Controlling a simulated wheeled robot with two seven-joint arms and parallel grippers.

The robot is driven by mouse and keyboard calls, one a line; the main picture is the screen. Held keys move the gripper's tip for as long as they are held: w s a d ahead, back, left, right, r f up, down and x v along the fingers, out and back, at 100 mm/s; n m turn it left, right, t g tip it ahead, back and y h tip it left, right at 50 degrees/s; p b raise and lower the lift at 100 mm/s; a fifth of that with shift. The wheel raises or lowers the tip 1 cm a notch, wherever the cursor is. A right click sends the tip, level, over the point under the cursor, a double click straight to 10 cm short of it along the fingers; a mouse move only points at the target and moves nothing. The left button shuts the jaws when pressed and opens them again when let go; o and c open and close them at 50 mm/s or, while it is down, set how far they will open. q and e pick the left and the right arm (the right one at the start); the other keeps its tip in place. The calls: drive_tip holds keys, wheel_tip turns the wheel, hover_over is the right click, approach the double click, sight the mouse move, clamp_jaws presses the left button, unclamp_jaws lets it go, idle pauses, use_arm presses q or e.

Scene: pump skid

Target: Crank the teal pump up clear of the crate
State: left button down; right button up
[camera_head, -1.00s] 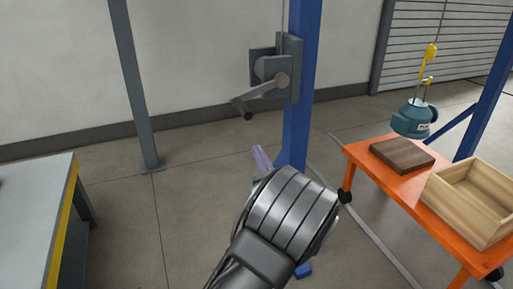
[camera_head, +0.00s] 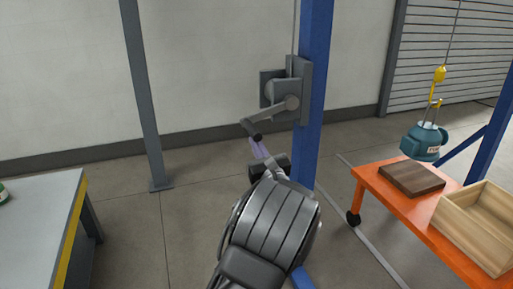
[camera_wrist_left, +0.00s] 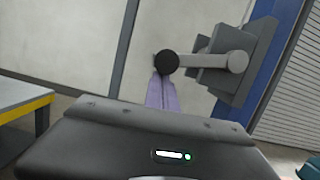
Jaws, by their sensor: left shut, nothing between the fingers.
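The teal pump (camera_head: 424,142) hangs from a yellow hook (camera_head: 439,76) on a cable, above the orange cart and over the brown wooden block. The open wooden crate (camera_head: 484,226) stands in front of it on the cart. A grey winch (camera_head: 299,88) with a crank handle (camera_head: 270,116) is fixed to the blue post. My left gripper (camera_head: 257,149) has pale purple fingers, shut and empty, just below the crank's dark grip (camera_head: 251,130). In the left wrist view the fingers (camera_wrist_left: 161,92) point at the round grip end (camera_wrist_left: 166,62); whether they touch it I cannot tell. My right gripper is out of view.
The orange cart (camera_head: 376,186) carries the brown block (camera_head: 412,179). A blue post (camera_head: 309,100) stands behind my left arm. A grey bench (camera_head: 40,215) with a yellow edge is at the left. Open floor lies between bench and post.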

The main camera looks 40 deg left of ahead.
sight(251, 132)
use_arm(q)
drive_tip(key=shift+r, duration=0.15)
drive_tip(key=r+m+p, duration=0.1)
drive_tip(key=r+p, duration=0.1)
drive_tip(key=p, duration=0.1)
drive_tip(key=r+m+p, duration=0.1)
drive_tip(key=r+p, duration=0.1)
drive_tip(key=p, duration=0.1)
drive_tip(key=s+a+r+m+t+p, duration=0.1)
drive_tip(key=r+m+p, duration=0.1)
drive_tip(key=p, duration=0.2)
drive_tip(key=shift+s+r+h, duration=0.1)
drive_tip(key=shift+r+h, duration=0.15)
drive_tip(key=shift+h, duration=0.15)
drive_tip(key=shift+s+r+p, duration=0.1)
drive_tip(key=shift+r+p, duration=0.1)
drive_tip(key=shift+p, duration=0.1)
drive_tip(key=shift+f, duration=0.15)
